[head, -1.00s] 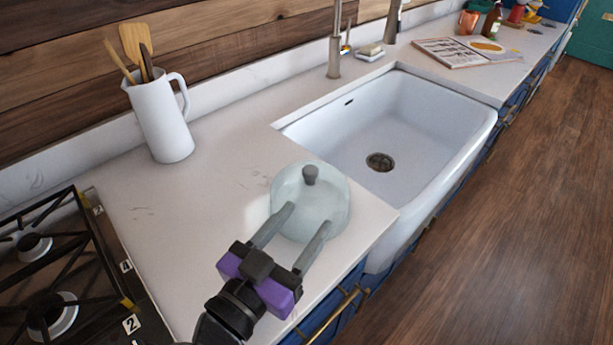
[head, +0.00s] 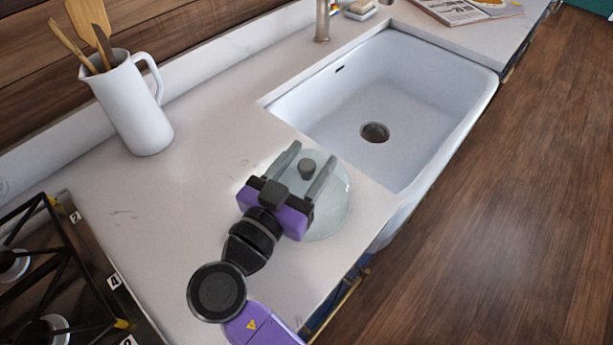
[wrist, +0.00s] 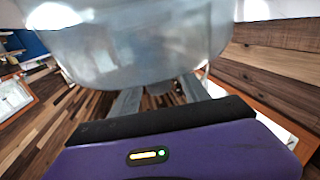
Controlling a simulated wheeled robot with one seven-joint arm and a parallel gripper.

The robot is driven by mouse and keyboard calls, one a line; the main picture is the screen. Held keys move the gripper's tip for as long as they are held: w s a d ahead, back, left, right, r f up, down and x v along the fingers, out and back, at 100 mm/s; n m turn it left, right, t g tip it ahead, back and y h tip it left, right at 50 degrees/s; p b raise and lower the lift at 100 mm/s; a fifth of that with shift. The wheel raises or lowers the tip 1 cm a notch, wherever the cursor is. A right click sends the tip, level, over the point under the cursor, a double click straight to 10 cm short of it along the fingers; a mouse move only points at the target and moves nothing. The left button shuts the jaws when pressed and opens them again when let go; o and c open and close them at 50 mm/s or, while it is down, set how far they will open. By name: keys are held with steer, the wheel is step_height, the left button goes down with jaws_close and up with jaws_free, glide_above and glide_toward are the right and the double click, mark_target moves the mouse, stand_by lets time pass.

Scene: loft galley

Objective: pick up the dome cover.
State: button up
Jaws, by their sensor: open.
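The dome cover (head: 335,205) is a pale, see-through dome with a dark grey knob (head: 307,168) on top. It sits on the white counter beside the sink's near left corner. My gripper (head: 308,166) is open over it, with one finger on each side of the knob in the head view. I cannot tell whether the fingers touch the knob or how high they are.
The white sink (head: 400,90) lies just right of the cover. A white pitcher (head: 135,110) with wooden utensils stands at the back left. A gas hob (head: 70,270) is at the lower left. The counter (head: 215,140) between pitcher and cover is clear.

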steer(key=shift+x, duration=1.3)
jaws_close()
steer(key=shift+r, duration=0.15)
